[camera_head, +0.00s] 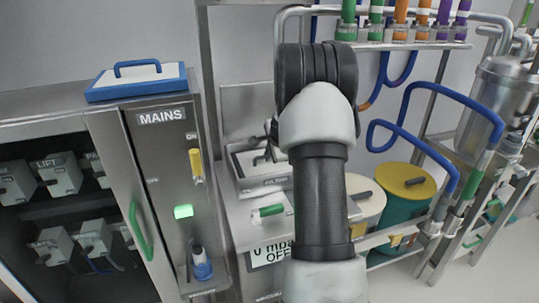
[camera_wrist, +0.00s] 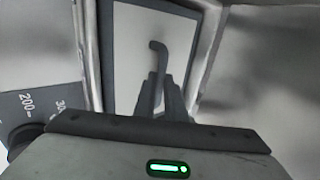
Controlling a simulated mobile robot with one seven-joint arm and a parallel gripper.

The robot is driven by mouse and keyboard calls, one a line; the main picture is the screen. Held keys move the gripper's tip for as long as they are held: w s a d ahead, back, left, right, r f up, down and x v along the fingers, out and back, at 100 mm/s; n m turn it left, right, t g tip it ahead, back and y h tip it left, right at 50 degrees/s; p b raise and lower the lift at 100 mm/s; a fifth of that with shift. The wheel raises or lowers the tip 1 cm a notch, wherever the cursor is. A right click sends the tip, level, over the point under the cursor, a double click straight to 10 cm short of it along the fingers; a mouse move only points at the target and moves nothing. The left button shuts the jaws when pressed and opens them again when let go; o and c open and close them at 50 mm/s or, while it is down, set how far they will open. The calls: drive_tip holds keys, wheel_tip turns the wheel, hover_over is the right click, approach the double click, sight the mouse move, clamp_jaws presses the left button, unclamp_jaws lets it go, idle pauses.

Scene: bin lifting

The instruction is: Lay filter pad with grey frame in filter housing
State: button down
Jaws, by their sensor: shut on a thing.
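The filter pad with grey frame (camera_wrist: 123,62) fills the middle of the wrist view, with a pale face, a dark grey border and a bent grey handle (camera_wrist: 157,50). My gripper (camera_wrist: 160,92) is shut on that handle. Steel edges that look like the filter housing (camera_wrist: 211,50) run close along the pad's right side. In the head view, the steel housing (camera_head: 232,160) stands left of my arm. My arm hides part of it and most of my gripper there. I cannot tell whether the pad rests in the housing or hangs just above it.
A blue-framed pad (camera_head: 137,82) with a blue handle lies on the MAINS cabinet (camera_head: 165,150), left of the housing. Pipes, blue hoses and drums (camera_head: 405,200) crowd the right.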

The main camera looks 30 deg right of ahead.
drive_tip(key=shift+f+b, duration=0.7)
drive_tip(key=shift+f, duration=0.05)
idle(1.0)
drive_tip(key=c, duration=1.7)
unclamp_jaws()
drive_tip(key=shift+c, duration=0.2)
drive_tip(key=shift+f, duration=0.1)
drive_tip(key=p+v, duration=0.1)
drive_tip(key=v, duration=1.6)
drive_tip(key=shift+r+p, duration=0.25)
drive_tip(key=shift+p, duration=0.15)
drive_tip(key=shift+r, duration=0.1)
